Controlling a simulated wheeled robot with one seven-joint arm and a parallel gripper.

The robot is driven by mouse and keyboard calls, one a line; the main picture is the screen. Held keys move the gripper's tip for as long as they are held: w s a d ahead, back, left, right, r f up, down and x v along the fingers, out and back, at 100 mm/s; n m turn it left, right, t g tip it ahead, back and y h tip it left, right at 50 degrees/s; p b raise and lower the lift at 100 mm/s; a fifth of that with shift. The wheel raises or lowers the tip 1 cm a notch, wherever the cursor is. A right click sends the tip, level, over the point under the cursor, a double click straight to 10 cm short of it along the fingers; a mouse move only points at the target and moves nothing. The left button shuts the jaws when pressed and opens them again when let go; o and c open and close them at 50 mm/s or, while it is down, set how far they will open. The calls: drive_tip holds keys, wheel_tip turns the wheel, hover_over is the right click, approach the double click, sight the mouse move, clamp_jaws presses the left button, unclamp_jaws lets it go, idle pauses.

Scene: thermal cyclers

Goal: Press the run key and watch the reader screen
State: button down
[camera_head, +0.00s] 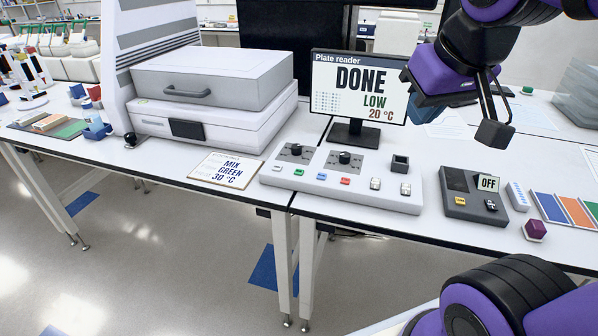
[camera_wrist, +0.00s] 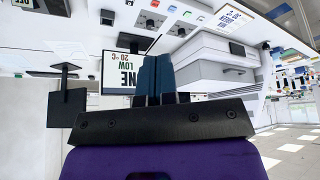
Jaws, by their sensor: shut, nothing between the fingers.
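The reader screen (camera_head: 358,88) stands at the back on a black foot, headed "Plate reader". It reads "DONE", "LOW" and "20 °C"; my arm is close to its right edge. The grey control panel (camera_head: 395,200) in front has two black knobs, small coloured keys including a green key (camera_head: 299,172) and a red key (camera_head: 345,181), and two switches. Key labels are too small to read, so I cannot tell which is the run key. My gripper (camera_wrist: 157,62) is shut and empty, its blue fingers together in the wrist view, overlapping the screen's edge.
A card (camera_head: 226,170) reading "MIX GREEN 30 °C" lies left of the panel. A white instrument with a drawer (camera_head: 212,80) stands at the left. A dark grey box (camera_head: 472,208) with an "OFF" sign (camera_head: 488,184) and a purple-topped block (camera_head: 535,230) are at the right.

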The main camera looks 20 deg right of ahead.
drive_tip(key=w+f, duration=0.2)
drive_tip(key=w, duration=0.6)
drive_tip(key=m+t+y, duration=0.3)
drive_tip(key=y, duration=0.2)
hover_over(301, 171)
wheel_tip(301, 171, down, 19)
drive_tip(key=shift+f, duration=0.15)
drive_tip(key=shift+w, duration=0.1)
drive_tip(key=shift+f, duration=4.4)
drive_tip(key=shift+f, duration=0.1)
drive_tip(key=shift+f, duration=0.3)
